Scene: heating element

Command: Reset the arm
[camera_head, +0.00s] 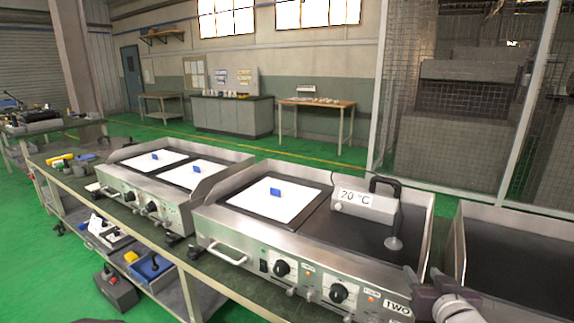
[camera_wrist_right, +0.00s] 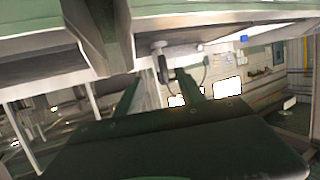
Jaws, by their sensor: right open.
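My right arm (camera_head: 450,302) shows at the bottom right of the head view, in front of the right end of the griddle marked "TWO" (camera_head: 325,262). Its fingertips cannot be made out clearly there. In the right wrist view my right gripper (camera_wrist_right: 163,92) has its two dark fingers apart, with nothing held between them. My left gripper is not in view.
A temperature display (camera_head: 365,205), its first digit unclear, and a disc-footed probe (camera_head: 394,243) stand on the griddle. A white sheet (camera_head: 272,200) lies left of them. Another griddle (camera_head: 150,205) stands left, and a dark-surfaced unit (camera_head: 515,262) right.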

